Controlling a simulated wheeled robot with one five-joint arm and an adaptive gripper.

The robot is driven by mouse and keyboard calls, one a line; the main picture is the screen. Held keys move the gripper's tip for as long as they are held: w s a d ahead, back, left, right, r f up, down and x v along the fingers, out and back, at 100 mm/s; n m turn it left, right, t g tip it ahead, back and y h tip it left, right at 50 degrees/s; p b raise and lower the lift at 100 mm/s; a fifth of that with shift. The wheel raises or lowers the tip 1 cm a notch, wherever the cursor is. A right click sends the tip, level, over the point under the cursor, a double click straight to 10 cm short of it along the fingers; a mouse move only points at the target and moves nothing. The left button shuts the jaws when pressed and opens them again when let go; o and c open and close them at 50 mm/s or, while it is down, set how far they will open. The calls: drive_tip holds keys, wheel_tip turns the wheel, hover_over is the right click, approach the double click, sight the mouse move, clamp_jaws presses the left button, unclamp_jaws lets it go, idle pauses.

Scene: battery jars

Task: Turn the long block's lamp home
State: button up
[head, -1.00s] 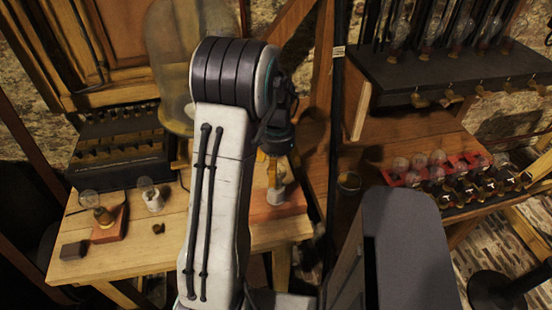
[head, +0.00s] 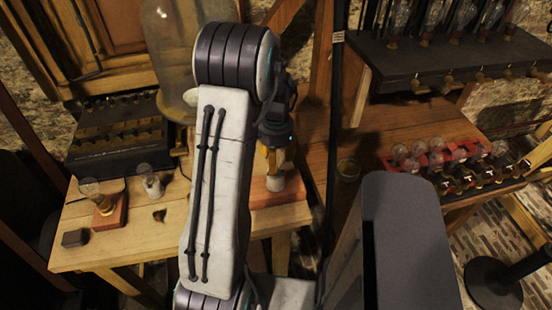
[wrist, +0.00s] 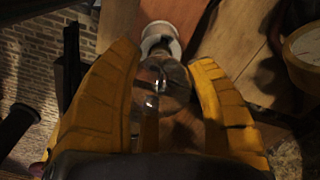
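The long reddish-brown block (head: 290,193) lies on the right part of the wooden bench, partly behind my arm. Its pale socket (head: 275,183) stands upright on it and shows in the wrist view (wrist: 160,38). A clear glass lamp (wrist: 165,88) is in front of the socket in the wrist view, in line with it. I cannot tell how far it is seated. My gripper (wrist: 166,58) has one yellow finger on each side of the lamp, very near the glass. Whether they press on it is unclear. In the head view my gripper (head: 275,160) points down over the socket.
A shorter block with a lamp (head: 108,208), a lamp in a pale socket (head: 152,184) and a small dark block (head: 75,238) stand at the bench's left. A large glass jar (head: 180,60) is behind my arm. A red rack of bulbs (head: 435,155) is on the right.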

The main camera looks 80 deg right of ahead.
drive_tip(key=c, duration=0.7)
drive_tip(key=m, duration=0.6)
drive_tip(key=shift+b, duration=0.4)
drive_tip(key=shift+c, duration=0.2)
drive_tip(key=shift+m, duration=0.3)
drive_tip(key=o, duration=1.4)
drive_tip(key=shift+c, duration=0.2)
